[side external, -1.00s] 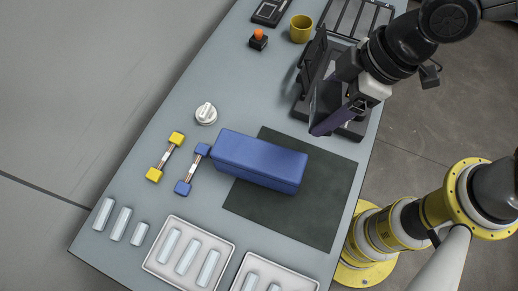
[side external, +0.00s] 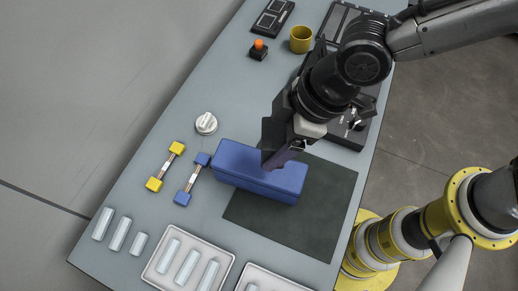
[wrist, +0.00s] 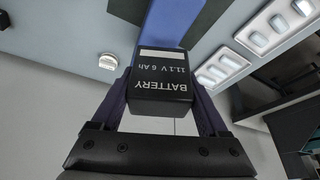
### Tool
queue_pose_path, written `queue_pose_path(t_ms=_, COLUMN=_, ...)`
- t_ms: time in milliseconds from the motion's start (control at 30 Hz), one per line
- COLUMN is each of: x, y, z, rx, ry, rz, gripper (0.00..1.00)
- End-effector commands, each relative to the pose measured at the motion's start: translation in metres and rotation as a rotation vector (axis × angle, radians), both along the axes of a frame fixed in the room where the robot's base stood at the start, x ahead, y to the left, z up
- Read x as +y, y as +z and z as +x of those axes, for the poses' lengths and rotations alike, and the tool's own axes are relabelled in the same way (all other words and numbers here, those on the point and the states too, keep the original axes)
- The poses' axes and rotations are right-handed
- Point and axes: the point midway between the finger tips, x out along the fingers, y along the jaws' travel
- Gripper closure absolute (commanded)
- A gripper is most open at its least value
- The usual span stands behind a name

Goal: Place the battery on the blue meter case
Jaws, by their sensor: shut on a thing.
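The black battery (wrist: 160,85), lettered "BATTERY 11.1 V 6 Ah", is held between the two dark purple fingers of my gripper (wrist: 162,98) in the wrist view. The blue meter case (side external: 235,165) is a long box lying partly on a dark mat in the side external view; it also shows beyond the battery in the wrist view (wrist: 172,20). In the side external view my gripper (side external: 276,158) is over the right half of the case, and the fingers hide part of its top. I cannot tell whether the battery touches the case.
The dark mat (side external: 315,215) extends to the right of the case. Yellow-ended (side external: 165,166) and blue-ended (side external: 192,180) pieces, a white round knob (side external: 206,123) and a white tray (side external: 158,270) lie around it. A yellow cup (side external: 300,39) and an orange-topped button (side external: 258,50) stand behind.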

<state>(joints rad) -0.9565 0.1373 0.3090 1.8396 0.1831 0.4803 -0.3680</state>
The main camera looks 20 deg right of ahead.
Motion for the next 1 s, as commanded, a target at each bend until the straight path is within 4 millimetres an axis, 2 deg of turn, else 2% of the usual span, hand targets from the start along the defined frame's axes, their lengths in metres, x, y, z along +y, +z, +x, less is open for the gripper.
queue_pose_path(t_ms=100, x=0.011, y=-0.014, z=0.007, rx=-0.002, ry=0.001, rz=0.002, gripper=1.00)
queue_pose_path(t_ms=200, x=0.016, y=-0.019, z=0.010, rx=-0.003, ry=0.001, rz=0.004, gripper=1.00)
queue_pose_path(t_ms=367, x=0.021, y=-0.028, z=0.014, rx=-0.002, ry=0.000, rz=0.003, gripper=1.00)
queue_pose_path(t_ms=600, x=0.021, y=-0.057, z=0.014, rx=-0.002, ry=0.000, rz=0.002, gripper=1.00)
queue_pose_path(t_ms=1000, x=0.021, y=-0.061, z=0.014, rx=-0.003, ry=0.000, rz=0.004, gripper=1.00)
